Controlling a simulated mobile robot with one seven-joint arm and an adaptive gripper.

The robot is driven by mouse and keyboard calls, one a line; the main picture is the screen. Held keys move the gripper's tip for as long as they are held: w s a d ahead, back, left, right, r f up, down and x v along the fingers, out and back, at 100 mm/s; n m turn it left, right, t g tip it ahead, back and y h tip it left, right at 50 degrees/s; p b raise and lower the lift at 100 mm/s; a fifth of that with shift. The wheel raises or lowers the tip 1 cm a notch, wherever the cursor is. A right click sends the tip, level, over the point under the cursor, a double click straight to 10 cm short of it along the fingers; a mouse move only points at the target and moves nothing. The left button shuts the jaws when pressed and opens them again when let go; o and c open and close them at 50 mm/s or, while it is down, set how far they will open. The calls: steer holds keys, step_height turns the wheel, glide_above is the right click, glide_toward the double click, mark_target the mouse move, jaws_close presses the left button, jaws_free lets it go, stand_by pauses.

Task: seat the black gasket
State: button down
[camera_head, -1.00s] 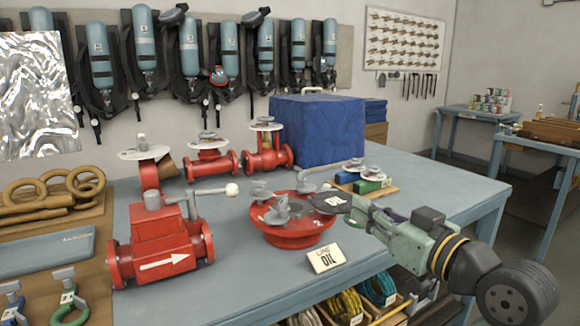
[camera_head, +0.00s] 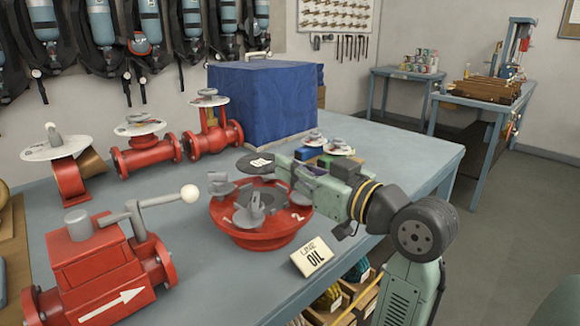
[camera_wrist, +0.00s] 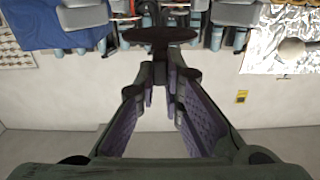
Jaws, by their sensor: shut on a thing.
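The black gasket (camera_head: 256,163) is a thin dark disc with a pale label. My gripper (camera_head: 282,170) is shut on its right edge and holds it raised above the back of the red flange (camera_head: 262,240). In the wrist view the gasket (camera_wrist: 160,34) shows as a dark disc at the tips of my gripper (camera_wrist: 162,62). The round flange lies on the bench and bears grey swing-bolt-like pieces (camera_head: 250,203) and the white numbers 1 and 2. The middle of the flange is partly hidden by these pieces.
A "LINE OIL" card (camera_head: 313,257) stands in front of the flange. A red valve with an arrow (camera_head: 95,270) and a ball-ended lever is at the left. Smaller red valves (camera_head: 145,152) and a blue covered box (camera_head: 262,100) stand behind.

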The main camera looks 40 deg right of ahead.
mark_target(292, 218)
steer(key=shift+f, duration=0.1)
steer(key=shift+f+b, duration=2.4)
steer(key=shift+f, duration=0.5)
steer(key=shift+f+b, duration=1.1)
steer(key=shift+f, duration=0.05)
steer(key=c, duration=1.6)
jaws_free()
steer(key=shift+c, duration=0.2)
steer(key=s, duration=1.2)
steer(key=shift+d+r, duration=0.15)
steer(key=shift+d, duration=0.25)
